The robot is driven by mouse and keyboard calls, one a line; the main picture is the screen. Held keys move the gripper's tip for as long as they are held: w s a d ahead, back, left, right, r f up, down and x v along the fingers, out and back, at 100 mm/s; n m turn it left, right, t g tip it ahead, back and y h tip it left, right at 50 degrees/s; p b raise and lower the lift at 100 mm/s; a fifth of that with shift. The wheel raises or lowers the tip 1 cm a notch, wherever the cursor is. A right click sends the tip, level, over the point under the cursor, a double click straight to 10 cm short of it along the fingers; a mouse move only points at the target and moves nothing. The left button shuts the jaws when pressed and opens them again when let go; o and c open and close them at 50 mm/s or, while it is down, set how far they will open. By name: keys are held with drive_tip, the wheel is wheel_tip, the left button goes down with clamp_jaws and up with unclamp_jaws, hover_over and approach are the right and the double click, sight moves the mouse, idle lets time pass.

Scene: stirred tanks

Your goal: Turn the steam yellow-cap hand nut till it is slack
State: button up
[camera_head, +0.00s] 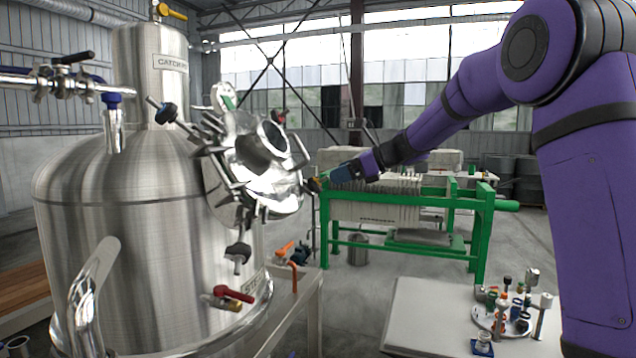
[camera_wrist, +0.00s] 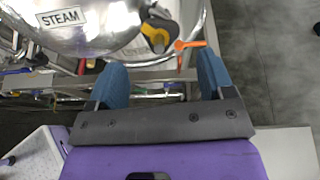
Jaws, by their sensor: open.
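The steam yellow-cap hand nut (camera_wrist: 156,38) shows in the wrist view as a dark lobed knob with a yellow cap, at the rim of a shiny steel cover (camera_wrist: 95,30). A STEAM label (camera_wrist: 60,17) is on that cover. My gripper (camera_wrist: 162,68) is open, its two blue fingers apart and nothing between them; the nut lies just beyond the fingertips, a little left of the gap's middle. In the head view my gripper (camera_head: 330,178) is at the right edge of the tank's round cover (camera_head: 262,165). The nut is small and partly hidden there.
The steel tank (camera_head: 140,240) carries several black hand nuts and clamps around the cover. A red-handled valve (camera_head: 232,294) sits low on it. An orange handle (camera_wrist: 188,45) is near my right finger. A green-framed press (camera_head: 400,200) stands behind; a bench (camera_head: 430,310) with small parts is at right.

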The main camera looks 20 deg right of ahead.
sight(319, 181)
drive_tip(key=x, duration=0.7)
drive_tip(key=shift+a+f, duration=0.1)
drive_tip(key=c, duration=0.9)
